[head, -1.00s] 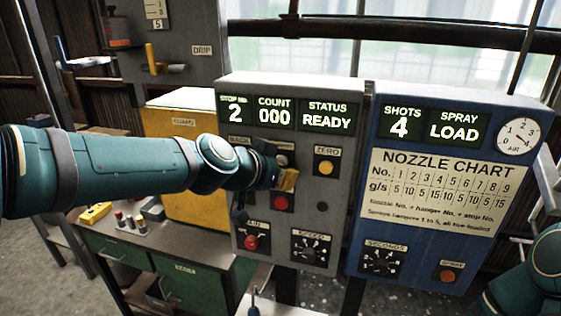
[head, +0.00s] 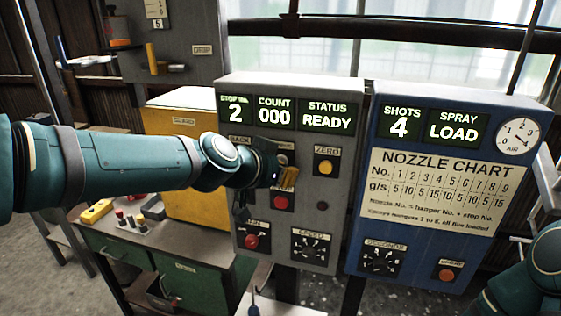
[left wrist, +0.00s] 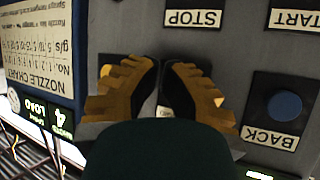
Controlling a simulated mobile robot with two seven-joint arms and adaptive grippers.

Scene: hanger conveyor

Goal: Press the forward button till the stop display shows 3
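The grey control panel (head: 340,88) shows STOP No. 2 on its stop display (head: 234,107), COUNT 000 and STATUS READY. My left gripper (head: 287,178) is in front of the upper button row, right of the BACK label (head: 239,141). In the left wrist view its fingers (left wrist: 162,70) are together at the tips, holding nothing visible. That view is upside down and shows the blue BACK button (left wrist: 285,105) beside the fingers and the STOP label (left wrist: 193,18) beyond them. The forward button is not clearly visible; the gripper covers that area. Whether the fingertips touch the panel is unclear. My right gripper is out of view.
The blue spray panel (head: 453,100) stands right of the grey panel. A yellow ZERO button (head: 325,167), red button (head: 281,202), red knob (head: 251,242) and speed dial (head: 312,247) surround the gripper. A green bench (head: 125,248) and yellow box (head: 172,204) stand left.

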